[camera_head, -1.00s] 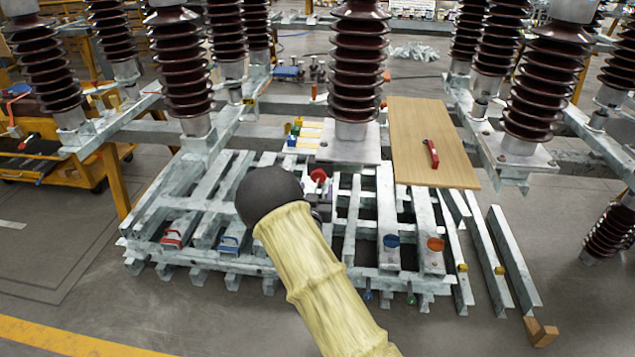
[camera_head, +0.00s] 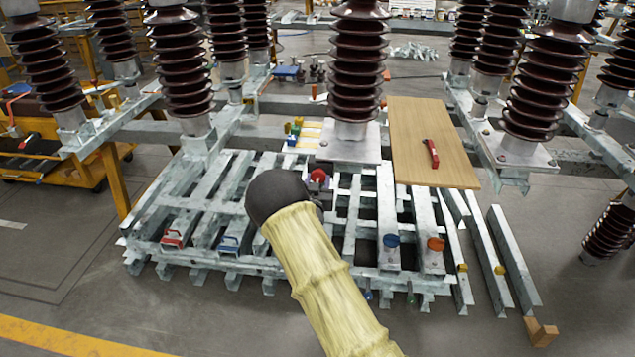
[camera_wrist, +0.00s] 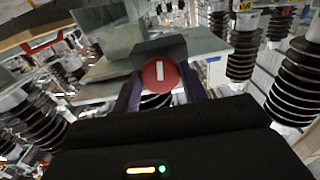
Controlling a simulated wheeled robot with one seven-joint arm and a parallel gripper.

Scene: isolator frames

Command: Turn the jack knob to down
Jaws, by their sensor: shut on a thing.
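The jack knob is a red round knob with a white bar mark. In the wrist view the knob (camera_wrist: 159,74) sits between the two dark fingers of my gripper (camera_wrist: 160,92), which is shut on it. The white bar looks nearly upright in that view. In the head view the red knob (camera_head: 318,176) shows just past the dark end of my arm, below the central insulator. My gripper is mostly hidden there behind my arm's dark joint; a bit of it (camera_head: 322,196) shows beside the knob.
A stack of galvanized steel beams (camera_head: 210,200) lies around the knob. A blue knob (camera_head: 391,241) and an orange knob (camera_head: 435,244) are at its front right. A wooden board (camera_head: 425,150) with a red-handled tool (camera_head: 431,153) lies to the right. Brown ribbed insulators (camera_head: 358,70) stand behind.

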